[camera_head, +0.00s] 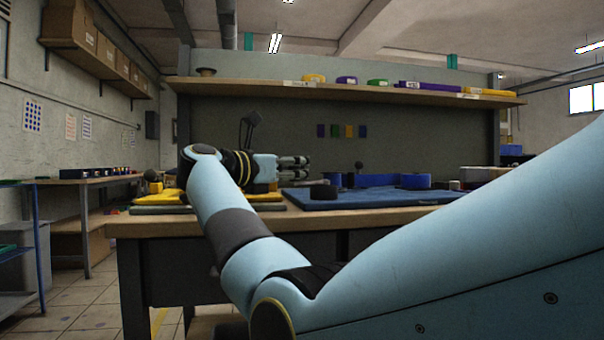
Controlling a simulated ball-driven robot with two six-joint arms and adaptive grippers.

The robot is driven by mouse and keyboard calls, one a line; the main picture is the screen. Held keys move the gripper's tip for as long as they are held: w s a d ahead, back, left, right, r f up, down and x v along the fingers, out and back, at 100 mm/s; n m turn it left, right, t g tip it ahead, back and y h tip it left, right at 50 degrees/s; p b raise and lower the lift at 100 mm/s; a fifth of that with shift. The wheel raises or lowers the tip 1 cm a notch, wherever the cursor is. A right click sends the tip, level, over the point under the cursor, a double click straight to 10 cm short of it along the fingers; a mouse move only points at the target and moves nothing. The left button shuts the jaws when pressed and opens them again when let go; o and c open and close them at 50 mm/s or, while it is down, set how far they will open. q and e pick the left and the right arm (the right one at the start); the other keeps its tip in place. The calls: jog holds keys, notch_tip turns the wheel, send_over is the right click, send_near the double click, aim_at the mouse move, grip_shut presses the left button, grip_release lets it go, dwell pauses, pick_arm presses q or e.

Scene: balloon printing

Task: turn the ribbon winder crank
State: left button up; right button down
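My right arm comes in from the right and bends back over the workbench. Its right gripper (296,166) points to the right above the blue mat (420,198). The gripper is small and seen from the side, so I cannot tell whether its fingers are open or shut. I see nothing clearly held in it. To its right stand blue parts (375,180) with a small dark knob (358,165) above them. These may be the ribbon winder and its crank, but they are too small to be sure. My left gripper is not in view.
A low black round object (323,191) lies on the mat below the gripper. A yellow mat (160,196) is at the bench's left. A shelf (280,84) with coloured items spans the back above the bench. A side table (95,180) stands at the left.

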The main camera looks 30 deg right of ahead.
jog(key=c, duration=2)
grip_release()
jog(key=shift+w+a+f, duration=0.15)
jog(key=shift+a+f, duration=0.2)
jog(key=shift+f, duration=0.05)
jog(key=o, duration=0.5)
jog(key=shift+w+a+r, duration=0.15)
jog(key=shift+w+a, duration=0.05)
jog(key=shift+a, duration=0.35)
jog(key=shift+o, duration=1.9)
jog(key=shift+s+d+r, duration=0.1)
jog(key=shift+d+r, duration=0.05)
jog(key=shift+d, duration=0.05)
jog(key=a, duration=0.2)
jog(key=s+a, duration=0.1)
jog(key=a, duration=0.4)
jog(key=shift+s+a, duration=0.2)
jog(key=shift+s, duration=0.05)
